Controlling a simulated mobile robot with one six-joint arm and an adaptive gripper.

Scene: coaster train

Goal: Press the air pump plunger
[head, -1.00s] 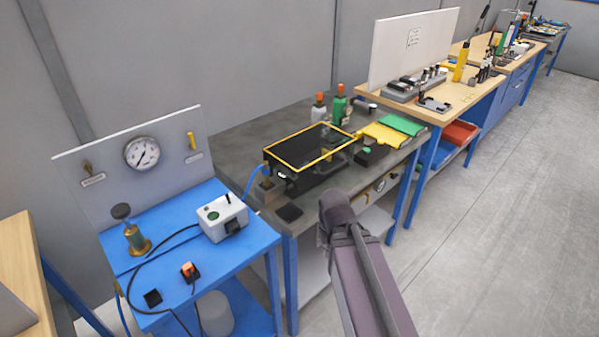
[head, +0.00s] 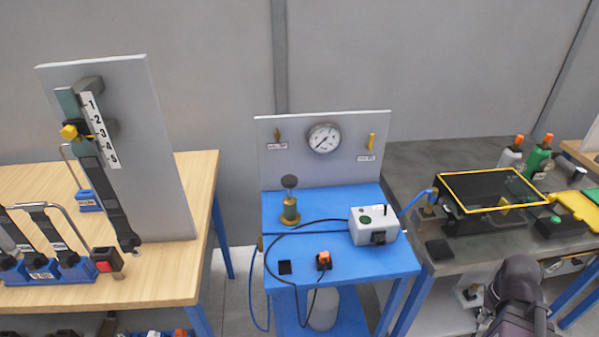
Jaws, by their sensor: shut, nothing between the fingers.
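The knob stands clear above the brass body on a thin rod, so the plunger is up. Nothing touches it. A dark link of my arm shows at the bottom right of the head view, well to the right of the pump. My gripper itself is not visible.
A pressure gauge (head: 324,138) is on the panel behind the pump. A wooden bench (head: 150,283) with a tall scale panel stands left, a grey workbench (head: 440,160) right.

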